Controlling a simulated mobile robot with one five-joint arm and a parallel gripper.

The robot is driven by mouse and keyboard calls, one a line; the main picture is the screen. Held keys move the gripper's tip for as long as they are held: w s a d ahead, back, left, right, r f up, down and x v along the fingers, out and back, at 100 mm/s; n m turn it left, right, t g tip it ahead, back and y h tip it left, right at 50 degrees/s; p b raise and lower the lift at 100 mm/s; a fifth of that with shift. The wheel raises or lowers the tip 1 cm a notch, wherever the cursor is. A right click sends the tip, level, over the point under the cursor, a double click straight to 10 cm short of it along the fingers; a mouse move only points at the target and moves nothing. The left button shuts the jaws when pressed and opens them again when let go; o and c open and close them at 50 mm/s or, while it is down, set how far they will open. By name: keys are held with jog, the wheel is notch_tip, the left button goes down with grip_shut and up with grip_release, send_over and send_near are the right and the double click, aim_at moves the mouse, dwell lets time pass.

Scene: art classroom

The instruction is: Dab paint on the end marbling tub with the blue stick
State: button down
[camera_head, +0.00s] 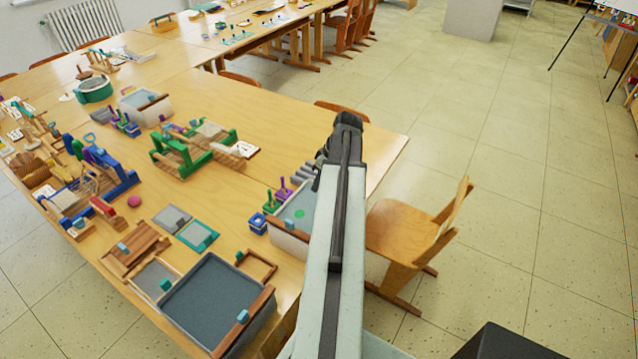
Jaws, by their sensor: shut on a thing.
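A larger grey tub (226,346) stands at the near table edge. Another tub (150,115) stands farther back. I cannot make out a blue stick near the green-dabbed tub.
Wooden frames (135,247), a green loom (180,158) and a blue loom (118,180) crowd the wooden table (300,118). A wooden chair (405,235) stands close right of my arm. The tiled floor (510,200) farther right is clear.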

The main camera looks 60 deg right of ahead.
jog(key=shift+f+b, duration=0.4)
jog(key=shift+r, duration=0.15)
dwell(0.4)
notch_tip(320, 180, up, 10)
jog(key=p, duration=1)
